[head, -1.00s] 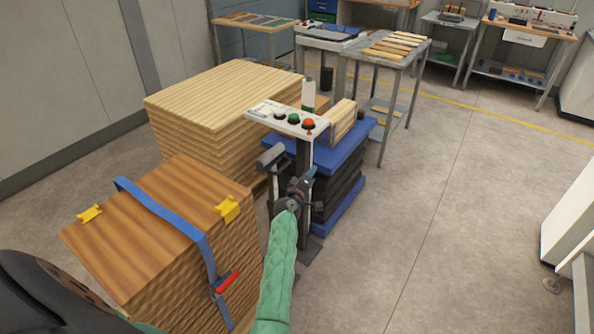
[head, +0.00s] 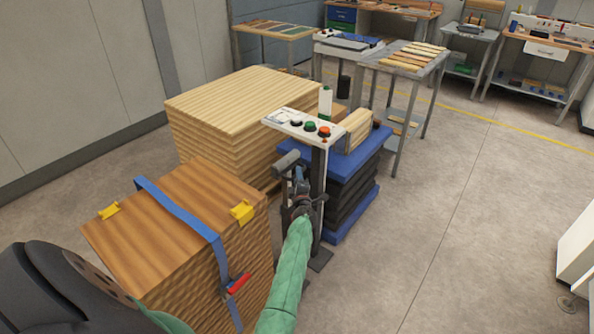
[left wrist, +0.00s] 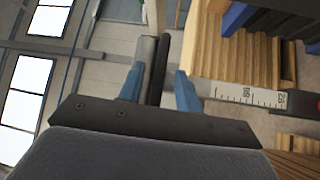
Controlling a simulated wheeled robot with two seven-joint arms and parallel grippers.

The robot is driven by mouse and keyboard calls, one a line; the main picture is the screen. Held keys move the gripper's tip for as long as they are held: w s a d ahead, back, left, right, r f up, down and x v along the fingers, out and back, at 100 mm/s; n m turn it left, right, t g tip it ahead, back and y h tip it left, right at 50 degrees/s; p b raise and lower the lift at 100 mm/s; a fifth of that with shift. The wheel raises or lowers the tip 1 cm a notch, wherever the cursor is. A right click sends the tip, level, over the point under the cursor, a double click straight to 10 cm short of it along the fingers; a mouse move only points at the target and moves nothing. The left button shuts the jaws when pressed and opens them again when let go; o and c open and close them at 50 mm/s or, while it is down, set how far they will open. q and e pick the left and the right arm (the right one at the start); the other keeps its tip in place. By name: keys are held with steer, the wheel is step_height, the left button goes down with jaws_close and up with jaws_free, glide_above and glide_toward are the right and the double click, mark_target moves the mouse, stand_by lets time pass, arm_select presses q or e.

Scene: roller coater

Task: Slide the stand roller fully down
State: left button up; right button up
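The stand roller (head: 287,160) is a short grey cylinder on a dark upright, left of the post under the control panel. In the head view my left gripper (head: 301,188), with blue fingers, is just below and right of the roller, close to its upright. In the left wrist view the two blue fingers (left wrist: 159,88) are apart. A dark upright bar (left wrist: 159,65) and a grey cylindrical part (left wrist: 146,52) show between them. I cannot tell whether the fingers touch either. The roller's lower support is hidden behind my gripper and arm. My right gripper is not in view.
The control panel (head: 303,126) on its post (head: 318,190) stands right beside my gripper. A blue lift table (head: 335,160) is behind it. A strapped wood stack (head: 165,235) stands near left, a pale stack (head: 235,100) farther back.

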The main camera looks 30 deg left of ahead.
mark_target(291, 166)
arm_select(q)
steer(key=shift+x, duration=1.65)
steer(key=shift+c, duration=0.2)
jaws_close()
